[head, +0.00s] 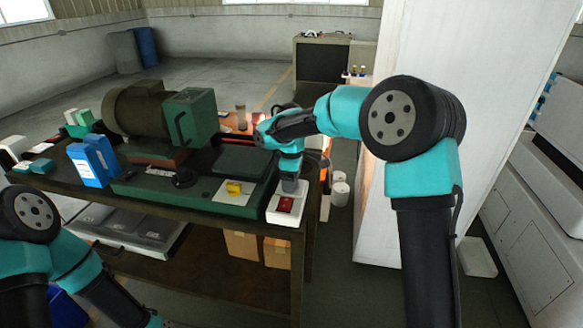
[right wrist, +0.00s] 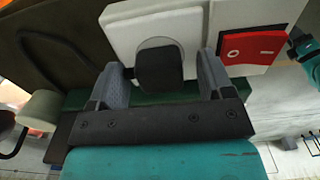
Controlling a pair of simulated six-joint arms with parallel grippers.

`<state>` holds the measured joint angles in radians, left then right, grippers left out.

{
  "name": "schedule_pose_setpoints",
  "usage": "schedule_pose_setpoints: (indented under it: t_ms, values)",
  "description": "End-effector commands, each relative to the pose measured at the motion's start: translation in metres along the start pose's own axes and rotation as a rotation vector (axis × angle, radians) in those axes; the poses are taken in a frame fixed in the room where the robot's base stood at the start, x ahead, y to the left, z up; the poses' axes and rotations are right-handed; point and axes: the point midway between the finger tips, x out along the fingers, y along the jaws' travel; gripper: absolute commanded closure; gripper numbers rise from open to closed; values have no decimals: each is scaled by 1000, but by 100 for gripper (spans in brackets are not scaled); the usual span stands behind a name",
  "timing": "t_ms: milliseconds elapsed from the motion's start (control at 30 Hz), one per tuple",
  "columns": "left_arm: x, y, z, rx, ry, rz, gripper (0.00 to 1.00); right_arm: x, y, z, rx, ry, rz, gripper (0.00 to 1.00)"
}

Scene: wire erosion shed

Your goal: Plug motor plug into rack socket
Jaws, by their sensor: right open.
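The white rack socket box (head: 285,206) stands at the right end of the bench, with a red switch (head: 286,204) on it. In the right wrist view its white face (right wrist: 120,24) shows a round recess outline and the red switch (right wrist: 254,47). A black plug body (right wrist: 160,68), seemingly the motor plug, stands at that recess; how deep it sits is hidden. My right gripper (head: 291,184) is over the box. In its wrist view, the right gripper's fingers (right wrist: 162,62) are open on both sides of the plug, with small gaps. My left gripper is out of view.
The green and brown motor (head: 140,108) stands on the bench (head: 165,201), left of the socket box. Blue boxes (head: 90,163) stand in front of it. A white wall panel (head: 381,215) rises to the right.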

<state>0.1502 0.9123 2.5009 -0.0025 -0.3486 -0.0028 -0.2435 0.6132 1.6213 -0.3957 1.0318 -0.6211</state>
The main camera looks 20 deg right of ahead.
Motion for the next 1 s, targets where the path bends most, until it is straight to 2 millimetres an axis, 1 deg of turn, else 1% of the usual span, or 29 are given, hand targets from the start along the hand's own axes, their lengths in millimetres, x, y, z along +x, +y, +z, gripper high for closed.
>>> schedule_pose_setpoints:
  t_ms: [167, 267, 800, 1000]
  values:
    - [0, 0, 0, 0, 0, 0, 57, -13, 0, 0, 0, 2, 2, 26]
    - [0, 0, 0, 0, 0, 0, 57, -27, 0, -1, -1, 2, 3, 26]
    - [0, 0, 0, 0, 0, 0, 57, -130, 0, -1, 0, 3, 4, 26]
    - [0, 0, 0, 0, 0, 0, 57, -161, 0, -1, 0, 2, 1, 26]
